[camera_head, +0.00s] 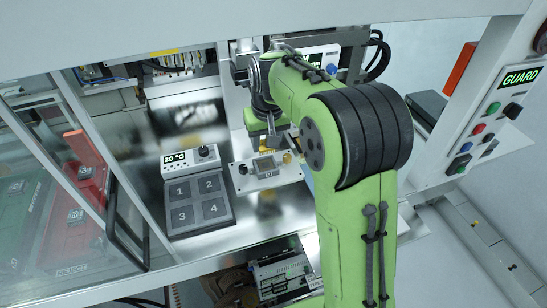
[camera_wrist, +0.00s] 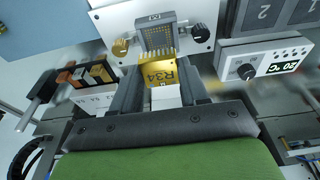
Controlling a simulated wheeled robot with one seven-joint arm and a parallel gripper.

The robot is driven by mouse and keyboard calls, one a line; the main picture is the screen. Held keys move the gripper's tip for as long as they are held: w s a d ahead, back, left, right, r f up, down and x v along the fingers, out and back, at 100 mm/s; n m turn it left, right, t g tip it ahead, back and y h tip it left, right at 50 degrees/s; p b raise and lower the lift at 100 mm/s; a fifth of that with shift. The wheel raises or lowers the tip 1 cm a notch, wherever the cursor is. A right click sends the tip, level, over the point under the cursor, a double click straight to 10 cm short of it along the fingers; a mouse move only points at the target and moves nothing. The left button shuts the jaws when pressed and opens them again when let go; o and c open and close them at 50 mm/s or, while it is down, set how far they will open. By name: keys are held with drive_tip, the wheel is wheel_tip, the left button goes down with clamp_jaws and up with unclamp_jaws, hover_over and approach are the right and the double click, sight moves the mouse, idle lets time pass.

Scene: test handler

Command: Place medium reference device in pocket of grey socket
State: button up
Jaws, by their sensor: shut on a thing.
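A gold device marked R34 (camera_wrist: 158,74) sits between the two fingers of my gripper (camera_wrist: 163,92) in the wrist view, with a white block below it. The gripper is shut on it. The grey socket (camera_wrist: 154,36) is on a white plate (camera_wrist: 187,12), straight ahead of the device. Gold pins show at the socket's near edge, close to the device; I cannot tell whether they touch. In the head view my gripper (camera_head: 270,132) is over the back of the plate, and the socket (camera_head: 266,166) shows in front of it. The device is mostly hidden there.
A gold knob (camera_wrist: 120,47) and a black knob (camera_wrist: 198,31) flank the socket. A 20 °C control box (camera_head: 190,158) and a numbered grey tray (camera_head: 172,226) stand left of the plate. A rack with gold blocks (camera_wrist: 98,72) is beside my gripper. A clear guard panel is at left.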

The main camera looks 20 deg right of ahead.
sight(267, 152)
drive_tip(key=x, duration=0.4)
drive_tip(key=s+x, duration=0.1)
drive_tip(key=x, duration=0.1)
drive_tip(key=shift+f, duration=0.25)
drive_tip(key=o, duration=1)
drive_tip(key=v, duration=1.2)
drive_tip(key=shift+r, duration=0.2)
